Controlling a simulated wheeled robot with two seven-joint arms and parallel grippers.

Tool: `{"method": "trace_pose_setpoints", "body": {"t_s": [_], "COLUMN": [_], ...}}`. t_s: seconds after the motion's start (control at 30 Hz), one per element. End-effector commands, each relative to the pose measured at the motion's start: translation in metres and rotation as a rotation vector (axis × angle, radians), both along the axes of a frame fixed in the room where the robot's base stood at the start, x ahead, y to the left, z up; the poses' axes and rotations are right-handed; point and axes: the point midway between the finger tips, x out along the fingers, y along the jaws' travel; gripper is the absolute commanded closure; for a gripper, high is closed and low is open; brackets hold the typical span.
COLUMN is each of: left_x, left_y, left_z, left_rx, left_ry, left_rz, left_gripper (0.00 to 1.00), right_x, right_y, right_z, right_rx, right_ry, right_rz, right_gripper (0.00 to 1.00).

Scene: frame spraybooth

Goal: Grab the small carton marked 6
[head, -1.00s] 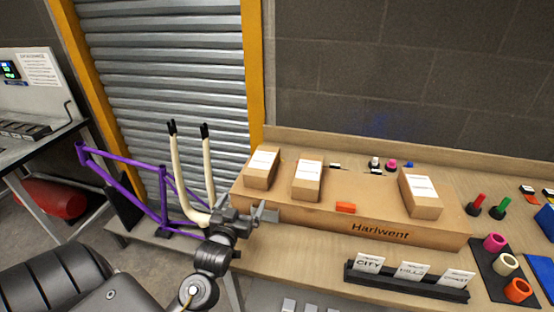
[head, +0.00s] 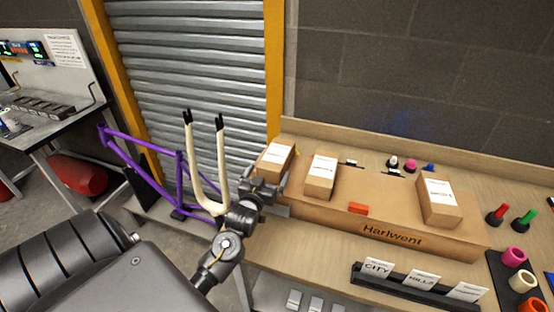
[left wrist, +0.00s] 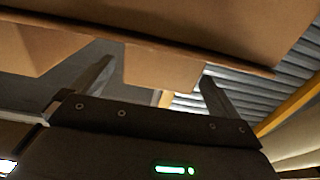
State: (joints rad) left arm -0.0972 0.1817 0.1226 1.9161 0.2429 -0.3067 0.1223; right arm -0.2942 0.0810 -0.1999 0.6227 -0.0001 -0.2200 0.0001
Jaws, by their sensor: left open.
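Three small brown cartons with white labels sit on a long cardboard box (head: 340,215) marked "Hariwent". They are a left carton (head: 276,158), a middle carton (head: 320,177) and a right carton (head: 439,203). The label print is too small to read, so I cannot tell which is marked 6. My left gripper (head: 266,183) is open, right by the near side of the left carton, partly covering it. In the left wrist view, brown cardboard (left wrist: 160,70) shows between and above the open fingers; I cannot tell whether they touch it. My right gripper is not in view.
An orange block (head: 358,209) lies on the long box. A black rack of cards (head: 415,285) stands in front. A cream fork (head: 193,165) and purple frame (head: 140,162) stand left of my arm. Colored pegs and rings are at the right. The grey shutter is behind.

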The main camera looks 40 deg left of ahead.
Motion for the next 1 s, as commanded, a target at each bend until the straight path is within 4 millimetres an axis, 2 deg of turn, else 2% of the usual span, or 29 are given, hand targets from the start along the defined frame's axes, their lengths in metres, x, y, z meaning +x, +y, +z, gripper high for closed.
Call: {"method": "trace_pose_setpoints", "body": {"t_s": [0.2,0.33,0.67,1.0], "left_x": [0.026,0.041,0.047,0.047], "left_y": [0.010,0.015,0.018,0.018], "left_z": [0.013,0.010,0.007,0.007], "left_rx": [0.001,0.000,0.000,0.000], "left_ry": [-0.001,0.000,0.000,0.000], "left_rz": [0.001,0.000,0.000,0.001], "left_gripper": [0.00,0.00,0.00,0.44], "right_x": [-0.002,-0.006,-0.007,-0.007], "right_y": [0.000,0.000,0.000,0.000], "right_z": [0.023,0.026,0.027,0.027], "right_rx": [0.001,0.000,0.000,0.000], "right_ry": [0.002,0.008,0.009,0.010], "right_rz": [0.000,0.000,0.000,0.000], "right_gripper": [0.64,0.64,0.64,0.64]}}
